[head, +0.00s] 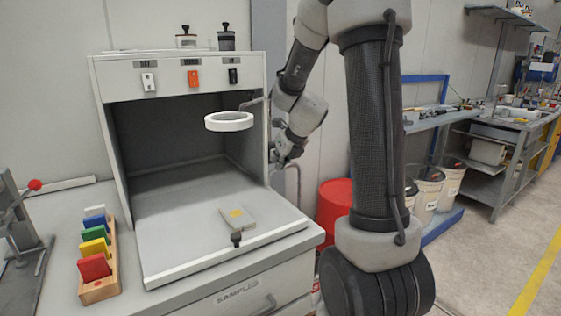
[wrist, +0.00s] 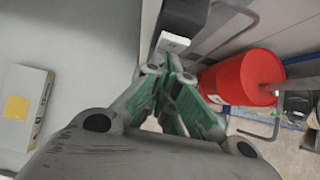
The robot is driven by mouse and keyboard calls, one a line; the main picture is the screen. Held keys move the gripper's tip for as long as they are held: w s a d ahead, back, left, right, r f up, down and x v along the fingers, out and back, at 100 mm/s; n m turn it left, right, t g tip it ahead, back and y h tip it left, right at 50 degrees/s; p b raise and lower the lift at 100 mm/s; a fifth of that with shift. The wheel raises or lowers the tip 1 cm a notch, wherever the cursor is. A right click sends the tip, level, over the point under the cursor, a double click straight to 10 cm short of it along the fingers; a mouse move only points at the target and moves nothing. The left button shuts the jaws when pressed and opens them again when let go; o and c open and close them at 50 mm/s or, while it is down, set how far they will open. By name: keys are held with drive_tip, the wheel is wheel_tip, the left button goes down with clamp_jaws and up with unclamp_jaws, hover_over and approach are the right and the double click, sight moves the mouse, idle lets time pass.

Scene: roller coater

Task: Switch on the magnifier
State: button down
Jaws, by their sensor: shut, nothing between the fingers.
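My gripper (wrist: 172,58) is shut and empty, with green inner finger parts. In the head view my gripper (head: 276,157) is small and partly hidden at the booth's right side, below and right of the ring. Just beyond the fingertips in the wrist view is a dark block (wrist: 184,16) with a pale end piece (wrist: 173,42). I cannot tell whether the fingers touch it, or whether it is a switch.
The grey booth (head: 97,130) has white, orange and black switches on its top panel. A flat box with a yellow label (head: 238,217) lies on its floor. A rack of coloured plates (head: 112,262) stands left. A red drum (head: 334,205) stands right of the booth.

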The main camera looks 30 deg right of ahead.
drive_tip(key=shift+r, duration=0.15)
drive_tip(key=shift+r, duration=0.75)
